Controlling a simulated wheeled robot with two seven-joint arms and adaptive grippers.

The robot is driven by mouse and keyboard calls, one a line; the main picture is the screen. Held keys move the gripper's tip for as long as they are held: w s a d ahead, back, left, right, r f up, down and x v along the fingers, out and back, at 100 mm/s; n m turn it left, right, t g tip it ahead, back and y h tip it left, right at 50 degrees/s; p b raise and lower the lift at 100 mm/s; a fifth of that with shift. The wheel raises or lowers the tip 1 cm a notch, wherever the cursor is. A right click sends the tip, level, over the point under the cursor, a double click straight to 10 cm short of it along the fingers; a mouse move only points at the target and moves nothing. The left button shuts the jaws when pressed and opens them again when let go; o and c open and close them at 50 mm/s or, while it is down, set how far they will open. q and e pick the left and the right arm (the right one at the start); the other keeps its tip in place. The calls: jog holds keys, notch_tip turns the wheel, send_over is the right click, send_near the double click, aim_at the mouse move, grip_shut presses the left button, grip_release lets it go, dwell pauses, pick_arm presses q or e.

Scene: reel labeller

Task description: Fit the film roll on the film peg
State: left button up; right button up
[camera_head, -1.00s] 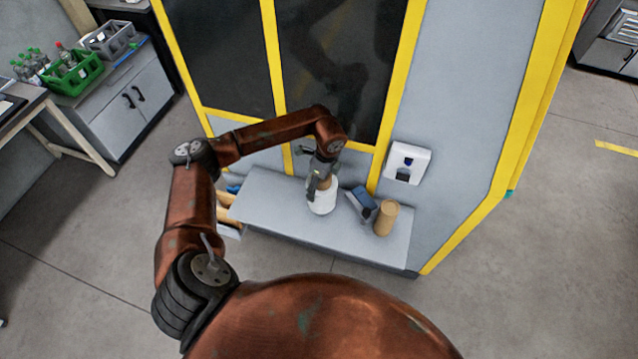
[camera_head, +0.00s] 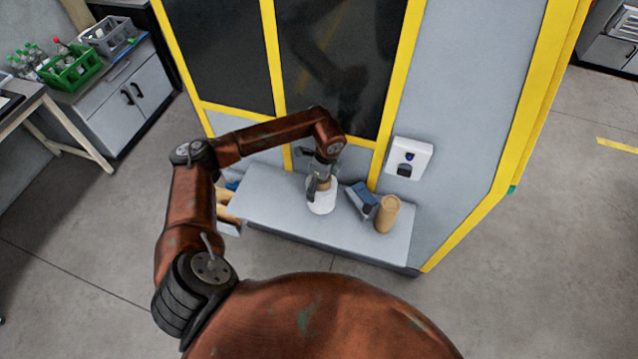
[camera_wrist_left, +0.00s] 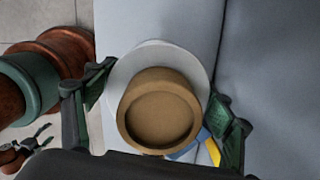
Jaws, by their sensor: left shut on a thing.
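The film roll, a white roll (camera_head: 321,202) with a brown core, is at the middle of the grey shelf (camera_head: 270,217). I cannot tell whether it touches the shelf. My left gripper (camera_head: 320,184) comes down on it from above and is shut on it. In the left wrist view the brown core (camera_wrist_left: 160,122) and the white roll (camera_wrist_left: 148,52) behind it lie between the two fingers (camera_wrist_left: 160,103). I cannot make out a film peg.
A blue and grey item (camera_head: 361,201) and a brown cylinder (camera_head: 388,214) stand close to the right of the roll. The yellow-framed cabinet (camera_head: 411,70) rises behind the shelf, with a white device (camera_head: 409,158) on it. The shelf's left part is clear.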

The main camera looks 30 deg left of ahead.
pick_arm(q)
jog(key=shift+f+b, duration=0.75)
jog(key=shift+f, duration=0.6)
jog(key=shift+f+b, duration=0.6)
jog(key=shift+f, duration=0.4)
jog(key=o, duration=2)
jog(key=r, duration=0.4)
jog(key=d+r, duration=0.1)
jog(key=r, duration=0.7)
jog(key=shift+d, duration=0.25)
jog(key=shift+f, duration=0.1)
